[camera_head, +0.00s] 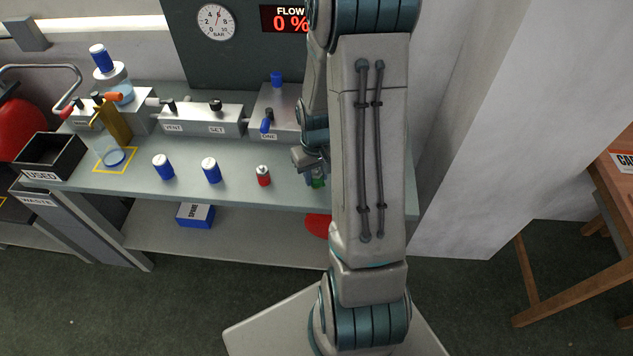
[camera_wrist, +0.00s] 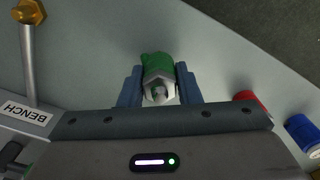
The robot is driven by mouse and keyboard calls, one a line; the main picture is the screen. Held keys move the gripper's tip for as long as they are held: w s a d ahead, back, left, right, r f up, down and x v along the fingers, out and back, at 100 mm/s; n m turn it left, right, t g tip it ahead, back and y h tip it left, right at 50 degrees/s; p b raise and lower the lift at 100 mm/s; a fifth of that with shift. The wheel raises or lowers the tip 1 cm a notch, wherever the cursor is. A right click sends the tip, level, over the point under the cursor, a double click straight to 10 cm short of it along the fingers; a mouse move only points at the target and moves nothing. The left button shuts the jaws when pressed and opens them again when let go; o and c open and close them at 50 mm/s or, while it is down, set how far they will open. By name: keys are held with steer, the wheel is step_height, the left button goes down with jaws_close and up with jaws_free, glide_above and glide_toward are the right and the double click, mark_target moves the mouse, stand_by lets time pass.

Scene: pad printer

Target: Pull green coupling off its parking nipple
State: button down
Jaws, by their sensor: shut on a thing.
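The green coupling (camera_wrist: 158,66) shows in the wrist view between the two blue fingers of my gripper (camera_wrist: 159,86), with its silver hexagonal end facing the camera. My gripper is shut on it. In the head view only a small part of the green coupling (camera_head: 318,182) shows beside my arm, near the bench's front edge. My gripper (camera_head: 313,170) is mostly hidden there by my arm. I cannot make out the parking nipple in either view, nor whether the coupling is still on it.
A red coupling (camera_head: 263,176) and two blue-and-white ones (camera_head: 211,170) (camera_head: 163,167) stand along the bench (camera_head: 130,185) to the left. Valve blocks (camera_head: 202,120) line the back. In the wrist view a metal pipe with a brass end (camera_wrist: 29,14) stands left of my gripper.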

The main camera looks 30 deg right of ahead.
mark_target(316, 171)
steer(key=shift+r+p, duration=0.6)
steer(key=shift+r, duration=0.25)
stand_by(0.5)
steer(key=shift+r+p, duration=1.7)
steer(key=shift+r, duration=0.7)
